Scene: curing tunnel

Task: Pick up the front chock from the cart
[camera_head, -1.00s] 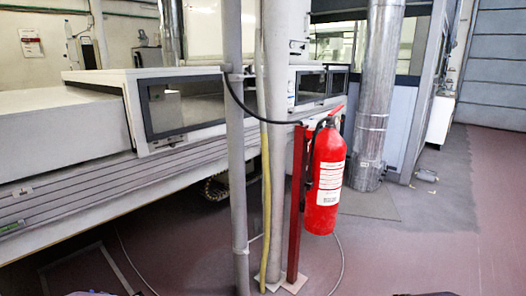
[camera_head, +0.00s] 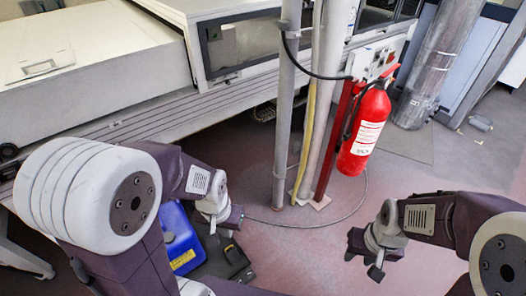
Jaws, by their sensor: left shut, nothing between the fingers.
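My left gripper (camera_head: 222,222) is shut and empty, small and partly hidden behind its own wrist, left of the picture's middle. Below it is a dark, low surface (camera_head: 237,262), perhaps the cart, mostly hidden by my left arm. A small dark piece with a yellowish top (camera_head: 231,249) lies on it; I cannot tell whether it is the front chock. My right gripper (camera_head: 366,258) hangs over the floor at the lower right, with nothing seen in it. Its finger opening is unclear.
A blue container (camera_head: 178,238) with a yellow label stands beside the dark surface, partly behind my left arm. A red fire extinguisher (camera_head: 364,132) hangs on a red post by grey pipes (camera_head: 286,120). A cable lies on the floor. Open floor lies between my grippers.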

